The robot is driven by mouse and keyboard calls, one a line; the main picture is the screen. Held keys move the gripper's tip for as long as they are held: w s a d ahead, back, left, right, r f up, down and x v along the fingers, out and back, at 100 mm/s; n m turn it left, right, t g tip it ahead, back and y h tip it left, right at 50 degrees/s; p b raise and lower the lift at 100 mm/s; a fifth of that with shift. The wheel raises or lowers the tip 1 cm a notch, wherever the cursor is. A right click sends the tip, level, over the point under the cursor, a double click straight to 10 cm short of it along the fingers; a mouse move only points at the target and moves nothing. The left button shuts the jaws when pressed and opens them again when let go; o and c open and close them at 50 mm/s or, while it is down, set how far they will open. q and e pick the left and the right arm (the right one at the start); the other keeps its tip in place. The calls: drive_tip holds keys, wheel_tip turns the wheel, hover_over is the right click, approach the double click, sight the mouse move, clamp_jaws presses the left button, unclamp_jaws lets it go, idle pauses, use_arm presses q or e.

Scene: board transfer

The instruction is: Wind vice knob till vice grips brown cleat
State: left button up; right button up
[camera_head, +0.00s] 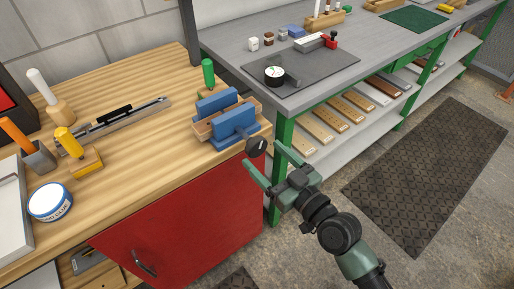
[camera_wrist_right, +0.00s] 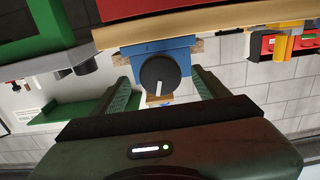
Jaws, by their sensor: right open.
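The blue vice (camera_head: 234,122) sits at the right front corner of the wooden bench; it also shows in the wrist view (camera_wrist_right: 184,51). The brown cleat (camera_head: 203,129) lies between its two blue jaws, its ends sticking out; whether the jaws press on it I cannot tell. The black vice knob (camera_head: 257,146) faces out over the bench's front edge. In the wrist view the knob (camera_wrist_right: 160,76) is round with a white pointer line. My right gripper (camera_head: 265,156) is open, its green fingers on either side of the knob, apart from it in the wrist view (camera_wrist_right: 160,92).
A green-handled tool (camera_head: 208,73) stands behind the vice. The red cabinet front (camera_head: 190,215) is below the bench top. A grey table (camera_head: 240,55) with a green leg stands close on the right, its lower shelf holding several boards. A glue tin (camera_head: 50,201) is at left.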

sight(259, 150)
drive_tip(key=x, duration=0.3)
drive_tip(key=shift+w+a, duration=0.2)
drive_tip(key=shift+w, duration=0.1)
drive_tip(key=shift+w+a, duration=0.2)
drive_tip(key=shift+w, duration=0.1)
drive_tip(key=c, duration=1.3)
drive_tip(key=shift+c, duration=0.2)
drive_tip(key=shift+p, duration=0.35)
drive_tip(key=m+p, duration=0.1)
drive_tip(key=m, duration=0.3)
drive_tip(key=shift+m, duration=0.3)
drive_tip(key=m+p, duration=0.1)
drive_tip(key=m, duration=0.3)
drive_tip(key=shift+s+a, duration=0.1)
drive_tip(key=shift+m, duration=0.4)
